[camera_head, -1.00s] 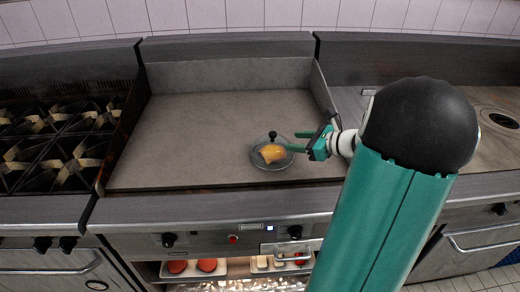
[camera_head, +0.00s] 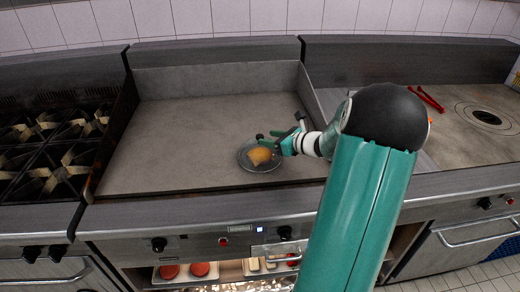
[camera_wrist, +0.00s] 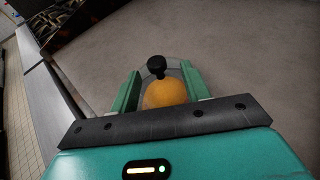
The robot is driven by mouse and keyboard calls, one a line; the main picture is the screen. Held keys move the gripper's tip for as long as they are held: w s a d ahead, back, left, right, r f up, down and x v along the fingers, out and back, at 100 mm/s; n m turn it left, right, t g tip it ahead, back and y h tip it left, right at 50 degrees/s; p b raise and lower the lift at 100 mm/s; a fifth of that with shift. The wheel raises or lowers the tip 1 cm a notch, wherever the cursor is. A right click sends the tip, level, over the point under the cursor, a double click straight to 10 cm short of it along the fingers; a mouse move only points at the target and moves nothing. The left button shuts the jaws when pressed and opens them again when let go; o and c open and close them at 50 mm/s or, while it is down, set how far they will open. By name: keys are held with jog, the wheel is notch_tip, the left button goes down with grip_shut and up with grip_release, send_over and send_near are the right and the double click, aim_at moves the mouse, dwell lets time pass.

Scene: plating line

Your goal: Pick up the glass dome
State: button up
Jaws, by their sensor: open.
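The glass dome (camera_head: 258,149) is clear with a black knob and sits on the griddle's front right part, over an orange-yellow food item (camera_head: 260,156). In the wrist view the dome's black knob (camera_wrist: 156,66) stands just beyond the food, between the finger lines. My gripper (camera_head: 276,143) is open, at the right side of the dome. In the wrist view its two green fingers (camera_wrist: 158,92) lie on either side of the dome. Whether they touch the glass cannot be told.
The flat griddle (camera_head: 190,120) is otherwise bare, with raised walls at back and sides. A burner stove (camera_head: 50,150) is at left. Red tongs (camera_head: 427,98) lie on the right-hand counter. A shelf below holds trays with red items (camera_head: 200,268).

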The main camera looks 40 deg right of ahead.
aim_at(260, 136)
jog(key=x, duration=0.5)
jog(key=shift+a+r, duration=0.1)
jog(key=shift+a, duration=0.1)
jog(key=shift+s, duration=0.1)
jog(key=shift+c, duration=0.5)
jog(key=shift+r, duration=0.1)
grip_shut()
